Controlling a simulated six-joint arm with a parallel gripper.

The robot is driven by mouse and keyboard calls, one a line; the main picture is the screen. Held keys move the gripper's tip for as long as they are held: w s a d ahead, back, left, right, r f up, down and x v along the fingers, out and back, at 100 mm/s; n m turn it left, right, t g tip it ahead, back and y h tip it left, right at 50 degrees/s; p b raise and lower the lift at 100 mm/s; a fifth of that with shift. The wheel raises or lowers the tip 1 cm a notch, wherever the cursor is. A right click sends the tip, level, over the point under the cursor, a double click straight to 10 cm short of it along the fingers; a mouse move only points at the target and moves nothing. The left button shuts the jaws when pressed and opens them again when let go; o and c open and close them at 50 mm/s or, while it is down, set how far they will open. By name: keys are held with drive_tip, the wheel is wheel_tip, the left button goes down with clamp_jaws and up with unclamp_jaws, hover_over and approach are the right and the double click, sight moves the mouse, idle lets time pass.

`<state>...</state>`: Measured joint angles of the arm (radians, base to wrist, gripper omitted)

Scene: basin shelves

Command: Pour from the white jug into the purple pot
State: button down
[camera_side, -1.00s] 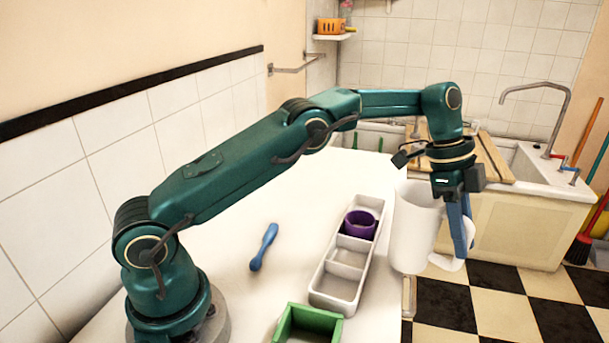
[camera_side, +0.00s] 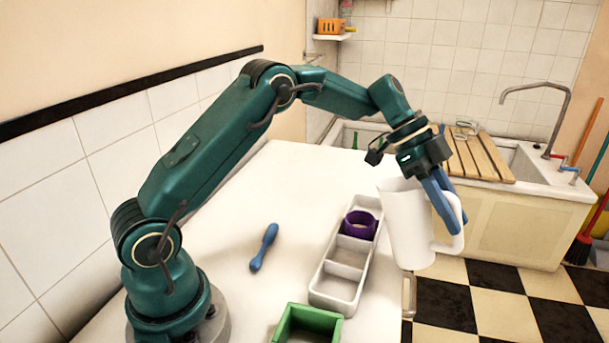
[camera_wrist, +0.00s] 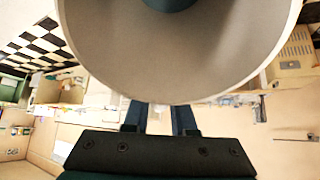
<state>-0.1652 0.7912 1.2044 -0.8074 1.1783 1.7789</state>
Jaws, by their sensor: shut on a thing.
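The white jug (camera_side: 408,228) hangs in the air at the right of the white tray, slightly tilted with its top leaning left. My gripper (camera_side: 447,212) is shut on the jug's handle, on the right side of the jug. In the wrist view the jug's wide mouth (camera_wrist: 175,70) fills the top, and my gripper (camera_wrist: 160,118) shows below it. A dark round patch shows inside the mouth; I cannot tell what it is. The purple pot (camera_side: 359,226) stands upright in the far compartment of the white tray (camera_side: 334,294), left of the jug.
A blue spoon-like tool (camera_side: 264,247) lies on the white table (camera_side: 225,262) left of the tray. A green box (camera_side: 307,322) stands at the near edge. A sink (camera_side: 528,165) with a wooden slatted board (camera_side: 478,158) is behind. The table's left part is mostly clear.

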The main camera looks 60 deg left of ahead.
sight(424, 192)
drive_tip(key=shift+s+a+r+t+h, duration=0.15)
drive_tip(key=shift+a+r+h, duration=0.05)
drive_tip(key=shift+a+h, duration=0.2)
drive_tip(key=shift+s+a+r+t+h, duration=0.1)
drive_tip(key=shift+a+r+t+h, duration=0.1)
drive_tip(key=shift+a+h, duration=0.2)
drive_tip(key=shift+s+a+r+h, duration=0.15)
drive_tip(key=shift+a+r+h, duration=0.05)
drive_tip(key=shift+a+h, duration=0.25)
drive_tip(key=shift+s+a+r+h, duration=0.15)
drive_tip(key=shift+a+h, duration=0.2)
drive_tip(key=shift+a, duration=0.15)
drive_tip(key=shift+s+a+r+t+h, duration=0.1)
drive_tip(key=shift+s+a+t+h, duration=0.1)
drive_tip(key=shift+a+t+h, duration=0.6)
drive_tip(key=shift+s+a+h, duration=0.15)
drive_tip(key=shift+a+h, duration=0.25)
drive_tip(key=shift+h, duration=0.8)
drive_tip(key=shift+s+a+h, duration=0.15)
drive_tip(key=shift+a+h, duration=0.25)
drive_tip(key=shift+h, duration=0.1)
drive_tip(key=shift+a+r+t+h, duration=0.15)
drive_tip(key=shift+a+t+h, duration=0.1)
drive_tip(key=shift+h, duration=0.05)
idle(2.6)
drive_tip(key=shift+d, duration=0.15)
